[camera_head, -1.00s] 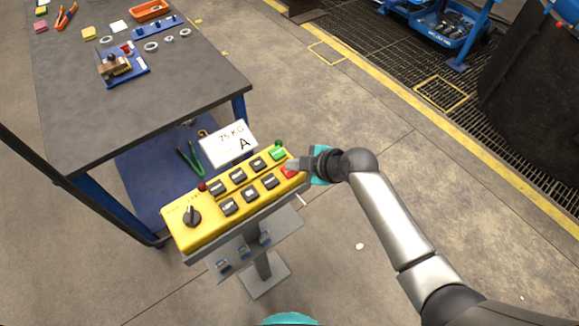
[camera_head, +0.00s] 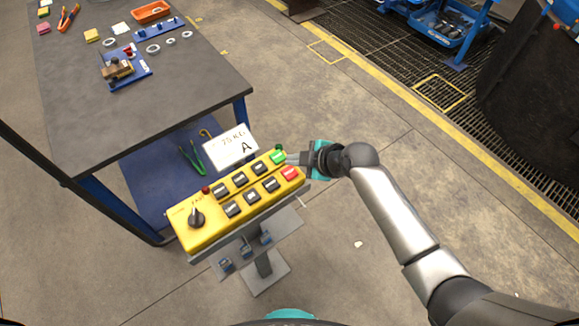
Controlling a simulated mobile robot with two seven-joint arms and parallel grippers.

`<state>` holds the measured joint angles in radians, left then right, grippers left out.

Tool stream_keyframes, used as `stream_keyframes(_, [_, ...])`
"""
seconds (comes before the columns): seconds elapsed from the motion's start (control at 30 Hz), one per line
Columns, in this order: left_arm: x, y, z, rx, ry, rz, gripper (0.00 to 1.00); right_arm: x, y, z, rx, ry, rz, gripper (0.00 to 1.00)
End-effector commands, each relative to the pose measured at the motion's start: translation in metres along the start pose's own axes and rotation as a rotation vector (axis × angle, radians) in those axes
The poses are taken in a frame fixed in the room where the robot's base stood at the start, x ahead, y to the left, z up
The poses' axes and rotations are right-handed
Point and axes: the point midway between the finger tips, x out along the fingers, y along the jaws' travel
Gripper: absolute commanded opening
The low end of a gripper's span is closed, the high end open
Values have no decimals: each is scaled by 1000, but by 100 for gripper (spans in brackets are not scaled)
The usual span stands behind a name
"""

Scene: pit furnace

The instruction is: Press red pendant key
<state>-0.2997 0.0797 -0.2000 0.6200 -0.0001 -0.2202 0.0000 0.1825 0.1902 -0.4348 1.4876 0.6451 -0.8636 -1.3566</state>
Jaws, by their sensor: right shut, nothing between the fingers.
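The yellow pendant box (camera_head: 207,232) stands on a grey pedestal. Its red key (camera_head: 290,173) is at the right end of the near row and is in full view. The green key (camera_head: 277,157) sits just behind it. My right gripper (camera_head: 291,158) is shut and empty. Its fingertips point left at the box's right end, beside the green key and a little behind the red key. I cannot tell whether the fingertips touch the box. My left gripper is not in view.
A white card marked "75 KG A" (camera_head: 231,147) stands behind the box. A dark workbench (camera_head: 150,105) with small tools is behind and to the left. Black keys and a rotary knob (camera_head: 195,217) share the panel.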

Motion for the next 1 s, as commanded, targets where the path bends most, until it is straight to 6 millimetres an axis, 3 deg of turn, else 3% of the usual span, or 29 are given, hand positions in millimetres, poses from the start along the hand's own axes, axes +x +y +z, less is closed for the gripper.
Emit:
stream_keyframes(0.27, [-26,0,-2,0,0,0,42,-20,15,-15,-1,1,1,0])
stream_keyframes(1.0, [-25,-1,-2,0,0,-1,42,-19,14,-14,1,0,0,0])
